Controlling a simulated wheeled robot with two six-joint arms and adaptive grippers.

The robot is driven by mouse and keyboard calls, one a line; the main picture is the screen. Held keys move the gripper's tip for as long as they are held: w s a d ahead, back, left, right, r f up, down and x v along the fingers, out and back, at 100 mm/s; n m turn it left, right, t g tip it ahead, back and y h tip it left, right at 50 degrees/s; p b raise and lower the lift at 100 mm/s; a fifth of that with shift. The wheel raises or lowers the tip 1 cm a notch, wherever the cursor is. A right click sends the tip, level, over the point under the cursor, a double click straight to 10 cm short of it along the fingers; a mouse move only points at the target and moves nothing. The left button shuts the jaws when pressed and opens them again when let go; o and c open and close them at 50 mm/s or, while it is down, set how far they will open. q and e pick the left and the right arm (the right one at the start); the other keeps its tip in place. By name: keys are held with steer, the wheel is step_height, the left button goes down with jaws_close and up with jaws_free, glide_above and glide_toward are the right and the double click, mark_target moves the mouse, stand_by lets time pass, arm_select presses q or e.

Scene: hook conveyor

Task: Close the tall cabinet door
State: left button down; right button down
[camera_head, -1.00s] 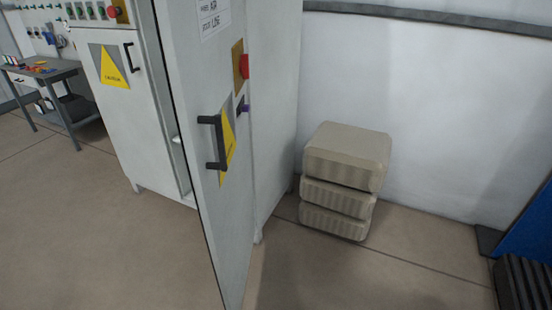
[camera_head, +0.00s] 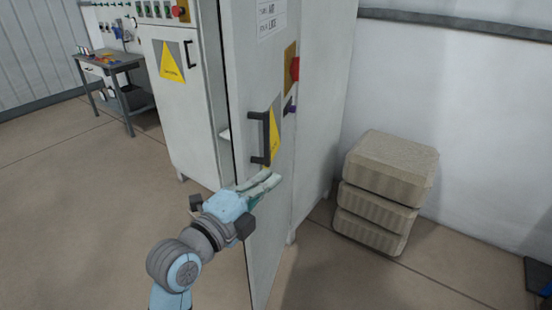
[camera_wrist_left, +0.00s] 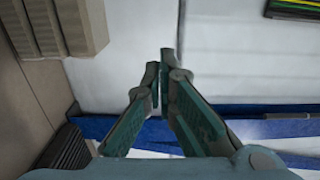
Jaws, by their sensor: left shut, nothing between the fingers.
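The tall cabinet door (camera_head: 250,70) is light grey and stands open, angled out from the cabinet (camera_head: 318,90), with a dark gap on its left side. It has a black bar handle (camera_head: 262,138), a yellow sign and a red button. My left gripper (camera_head: 274,181) is shut and empty, just below the handle and in front of the door's lower part. Whether it touches the door cannot be told. In the left wrist view its fingers (camera_wrist_left: 162,80) are together at the tips, and the door cannot be made out there. My right gripper is not in view.
Stacked beige blocks (camera_head: 385,195) stand on the floor right of the cabinet, by the white wall. A neighbouring cabinet section (camera_head: 178,110) with a caution sign is on the left. A grey workbench (camera_head: 112,65) stands farther left. The floor at the front left is clear.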

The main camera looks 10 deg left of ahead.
arm_select(q)
steer(key=w, duration=0.9)
steer(key=shift+w+a, duration=0.3)
